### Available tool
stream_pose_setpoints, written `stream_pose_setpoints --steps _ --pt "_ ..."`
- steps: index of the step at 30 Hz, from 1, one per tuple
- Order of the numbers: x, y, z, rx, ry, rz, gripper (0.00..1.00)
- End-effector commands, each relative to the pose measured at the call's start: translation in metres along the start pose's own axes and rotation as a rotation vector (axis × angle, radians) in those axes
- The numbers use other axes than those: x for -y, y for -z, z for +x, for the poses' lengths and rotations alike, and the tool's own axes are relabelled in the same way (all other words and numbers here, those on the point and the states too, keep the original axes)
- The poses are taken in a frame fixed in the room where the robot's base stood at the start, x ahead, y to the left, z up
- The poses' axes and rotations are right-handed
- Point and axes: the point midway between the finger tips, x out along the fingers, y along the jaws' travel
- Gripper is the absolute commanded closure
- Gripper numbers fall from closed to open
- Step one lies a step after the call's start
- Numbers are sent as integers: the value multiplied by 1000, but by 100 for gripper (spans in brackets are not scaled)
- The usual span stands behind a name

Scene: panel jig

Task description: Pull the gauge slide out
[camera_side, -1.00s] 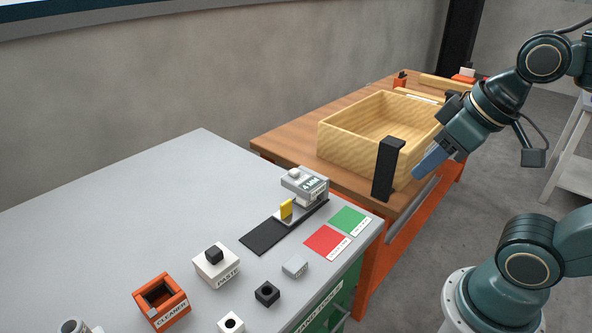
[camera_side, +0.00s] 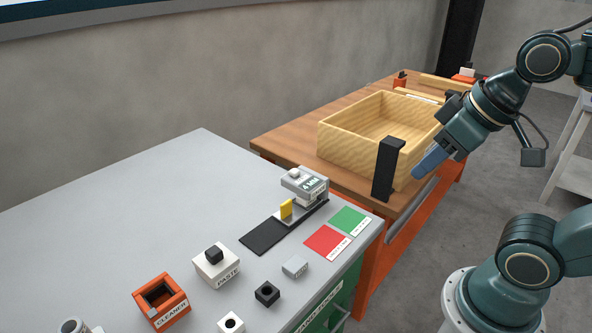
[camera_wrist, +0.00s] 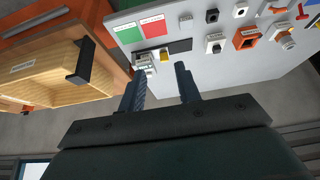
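The gauge (camera_side: 304,184) is a grey block with a small display, standing near the right end of the grey table. A dark slide track (camera_side: 264,235) runs from under it toward the lower left, with a yellow tab (camera_side: 286,209) standing up beside the gauge. In the wrist view the gauge (camera_wrist: 145,62) and the yellow tab (camera_wrist: 164,55) show beyond the fingers. My gripper (camera_side: 421,170) is in the air at the right, near the wooden box and well apart from the gauge. In the wrist view my gripper (camera_wrist: 158,79) has its fingers spread with nothing between them.
A wooden box (camera_side: 355,143) with a black bracket (camera_side: 387,168) stands on the brown bench right of the table. Green (camera_side: 347,219) and red (camera_side: 325,241) pads lie beside the track. An orange cleaner holder (camera_side: 161,301) and a white paste block (camera_side: 216,266) stand nearer. The table's back left is clear.

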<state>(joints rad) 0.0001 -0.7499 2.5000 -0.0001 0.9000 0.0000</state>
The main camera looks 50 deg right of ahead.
Motion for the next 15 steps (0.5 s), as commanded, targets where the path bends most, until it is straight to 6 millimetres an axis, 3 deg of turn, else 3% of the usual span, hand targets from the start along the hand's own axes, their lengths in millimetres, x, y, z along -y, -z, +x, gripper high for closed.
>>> stream_pose_setpoints --steps 1,3,4,10,15 --pt "0 0 0 0 0 0 57" --pt "0 1 0 1 0 0 44" --pt "0 2 0 2 0 0 42" --pt "0 15 2 23 -1 0 42" --pt "-1 39 7 61 -2 0 42"
